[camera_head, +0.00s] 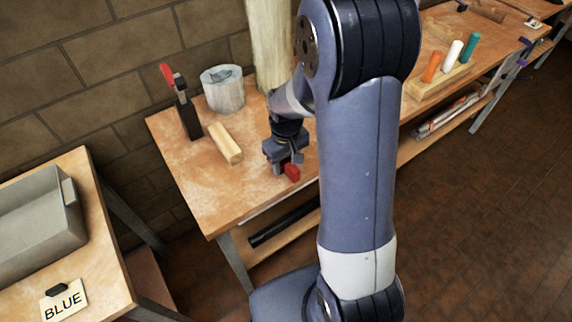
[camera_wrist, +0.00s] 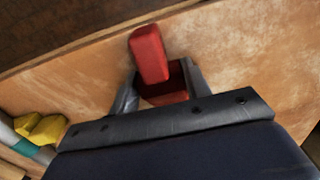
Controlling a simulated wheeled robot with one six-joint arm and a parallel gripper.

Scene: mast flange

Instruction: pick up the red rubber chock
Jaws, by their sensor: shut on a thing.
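The red rubber chock (camera_head: 292,172) shows as a small red block at the tip of my gripper (camera_head: 286,163), over the front part of the workbench (camera_head: 190,185). In the wrist view the chock (camera_wrist: 149,54) sits between the two fingers of my gripper (camera_wrist: 160,95). One red part reaches out beyond the fingertips and another red part lies between them. My gripper is shut on it. I cannot tell whether the chock touches the bench top. The rest of the chock is hidden by the fingers and the palm.
A wooden block (camera_head: 226,144), a grey cylinder (camera_head: 223,90) and a dark holder with a red-handled tool (camera_head: 188,118) stand left of my gripper. A post (camera_head: 268,45) rises behind. A grey bin (camera_head: 38,228) and a BLUE card (camera_head: 63,302) are on the left table.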

